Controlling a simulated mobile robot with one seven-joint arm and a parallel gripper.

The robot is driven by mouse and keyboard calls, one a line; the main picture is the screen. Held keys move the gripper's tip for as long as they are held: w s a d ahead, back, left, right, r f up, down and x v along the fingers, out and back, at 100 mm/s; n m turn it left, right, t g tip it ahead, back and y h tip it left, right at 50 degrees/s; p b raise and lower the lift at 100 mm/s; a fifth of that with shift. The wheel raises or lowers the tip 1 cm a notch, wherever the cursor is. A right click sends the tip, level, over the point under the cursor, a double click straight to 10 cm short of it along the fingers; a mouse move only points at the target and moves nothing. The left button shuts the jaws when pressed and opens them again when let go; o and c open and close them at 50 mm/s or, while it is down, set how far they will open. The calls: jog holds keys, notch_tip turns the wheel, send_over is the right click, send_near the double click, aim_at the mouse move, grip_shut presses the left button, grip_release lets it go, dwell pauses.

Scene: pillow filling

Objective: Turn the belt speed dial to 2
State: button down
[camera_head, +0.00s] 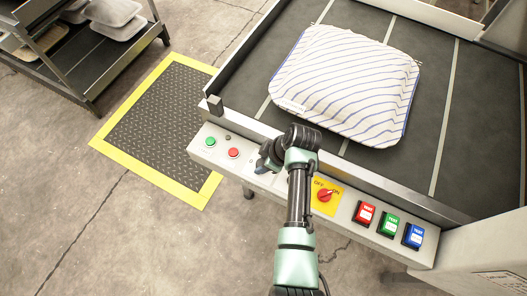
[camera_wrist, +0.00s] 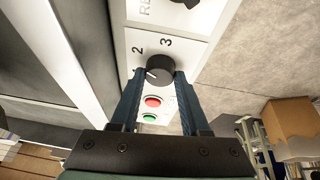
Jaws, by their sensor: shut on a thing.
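The belt speed dial (camera_wrist: 160,67) is a dark round knob on the pale control panel, with the numerals 2 and 3 printed beside it. A 1 is partly visible by the left fingertip. A light pointer mark on the knob faces the lower left of the wrist view, towards the 1. My gripper (camera_wrist: 158,77) is shut on the dial, one finger on each side. In the head view my gripper (camera_head: 268,158) is over the panel's front and hides the dial.
A green button (camera_head: 210,142) and a red button (camera_head: 233,153) lie left of my gripper. A red OFF/ON switch (camera_head: 324,195) and red, green and blue buttons (camera_head: 388,225) lie right. A striped pillow (camera_head: 345,85) rests on the dark belt (camera_head: 470,130).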

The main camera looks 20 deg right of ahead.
jog(key=shift+c, duration=1.9)
grip_release()
jog(key=p+v, duration=0.1)
jog(key=v, duration=1.2)
